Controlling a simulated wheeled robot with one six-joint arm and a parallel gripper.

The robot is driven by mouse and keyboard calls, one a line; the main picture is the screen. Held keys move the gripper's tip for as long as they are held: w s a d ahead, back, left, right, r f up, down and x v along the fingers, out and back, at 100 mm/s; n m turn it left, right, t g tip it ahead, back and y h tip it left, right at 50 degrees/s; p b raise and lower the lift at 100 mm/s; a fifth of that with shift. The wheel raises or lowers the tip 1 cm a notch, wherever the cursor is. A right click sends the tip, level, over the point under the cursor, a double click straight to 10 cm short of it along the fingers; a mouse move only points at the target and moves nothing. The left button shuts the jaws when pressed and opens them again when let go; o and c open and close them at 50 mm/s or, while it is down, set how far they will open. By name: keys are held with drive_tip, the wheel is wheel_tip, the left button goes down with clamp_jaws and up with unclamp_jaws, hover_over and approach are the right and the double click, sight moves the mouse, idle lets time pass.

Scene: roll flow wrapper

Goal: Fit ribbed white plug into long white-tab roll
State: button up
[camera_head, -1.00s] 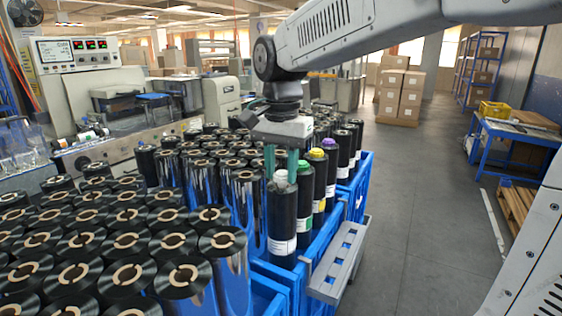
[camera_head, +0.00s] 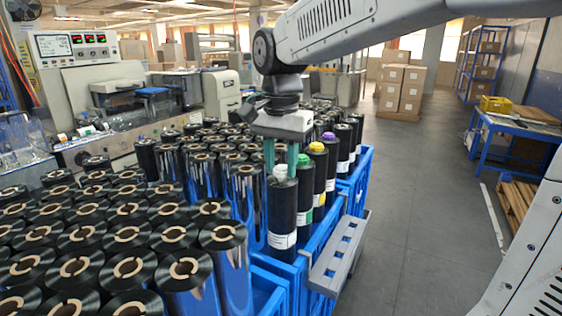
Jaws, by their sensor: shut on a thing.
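The white plug (camera_head: 281,173) is at the top of a long black roll (camera_head: 282,212) with a white label, in the front of the row of rolls along the blue crates. My gripper (camera_head: 281,168) points straight down over this roll. Its two teal fingers are on either side of the plug and shut on it. The plug is upright and appears in line with the roll. Its lower part is hidden, so I cannot tell how deep it sits in the core. Its ribs are too small to make out.
Behind stand rolls with a green plug (camera_head: 303,160), a yellow plug (camera_head: 316,147) and a purple plug (camera_head: 328,136). Many black rolls crowd the left. A grey bracket (camera_head: 338,255) hangs on the blue crate (camera_head: 318,240).

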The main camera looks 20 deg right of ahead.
sight(280, 167)
drive_tip(key=shift+f, duration=0.55)
idle(0.4)
drive_tip(key=o, duration=0.7)
drive_tip(key=shift+c, duration=0.2)
wheel_tip(280, 167, up, 11)
idle(0.6)
idle(0.5)
drive_tip(key=s+d+f+n, duration=0.1)
drive_tip(key=s+f+n, duration=0.4)
drive_tip(key=s+f, duration=0.3)
drive_tip(key=s+d+f+n+t, duration=0.1)
drive_tip(key=s+d+f+n, duration=0.1)
drive_tip(key=s+f+n, duration=0.3)
drive_tip(key=s+f, duration=0.4)
drive_tip(key=s, duration=0.4)
drive_tip(key=shift+s+d, duration=0.15)
drive_tip(key=shift+s, duration=0.2)
